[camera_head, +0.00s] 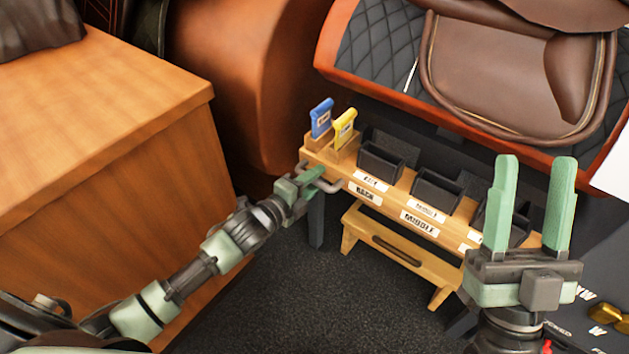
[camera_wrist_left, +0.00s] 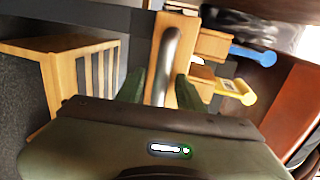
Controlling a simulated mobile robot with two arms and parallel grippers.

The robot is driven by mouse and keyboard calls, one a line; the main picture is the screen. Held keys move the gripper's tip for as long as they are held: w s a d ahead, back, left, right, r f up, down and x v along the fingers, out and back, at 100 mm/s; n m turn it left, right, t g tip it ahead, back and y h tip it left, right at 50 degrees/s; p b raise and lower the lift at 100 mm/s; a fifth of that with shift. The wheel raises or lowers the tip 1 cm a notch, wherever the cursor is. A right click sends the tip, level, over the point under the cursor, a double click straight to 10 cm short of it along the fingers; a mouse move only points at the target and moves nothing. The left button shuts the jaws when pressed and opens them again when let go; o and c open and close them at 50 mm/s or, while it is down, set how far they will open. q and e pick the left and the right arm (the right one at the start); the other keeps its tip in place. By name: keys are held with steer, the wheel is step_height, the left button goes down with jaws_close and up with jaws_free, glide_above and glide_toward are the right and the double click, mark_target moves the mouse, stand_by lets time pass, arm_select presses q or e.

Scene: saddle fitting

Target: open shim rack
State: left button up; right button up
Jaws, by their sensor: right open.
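The shim rack (camera_head: 385,205) is a wooden unit with black bins and white labels, one reading MIDDLE. A grey bar handle (camera_head: 326,186) sticks out at its left end; the handle also shows in the left wrist view (camera_wrist_left: 168,58). My left gripper (camera_head: 309,178) is at this handle, with the bar between its green fingers in the left wrist view (camera_wrist_left: 158,88). Whether the fingers press on the bar is unclear. My right gripper (camera_head: 528,205) is open and empty, fingers upward, in front of the rack's right part, hiding some of it.
A blue tag (camera_head: 321,118) and a yellow tag (camera_head: 343,128) stand at the rack's left end. A wooden stool (camera_head: 395,250) is under the rack. A wooden cabinet (camera_head: 110,200) stands left. A brown saddle (camera_head: 500,75) lies behind. Dark floor is clear in front.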

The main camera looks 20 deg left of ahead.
arm_select(q)
jaws_close()
stand_by(1.5)
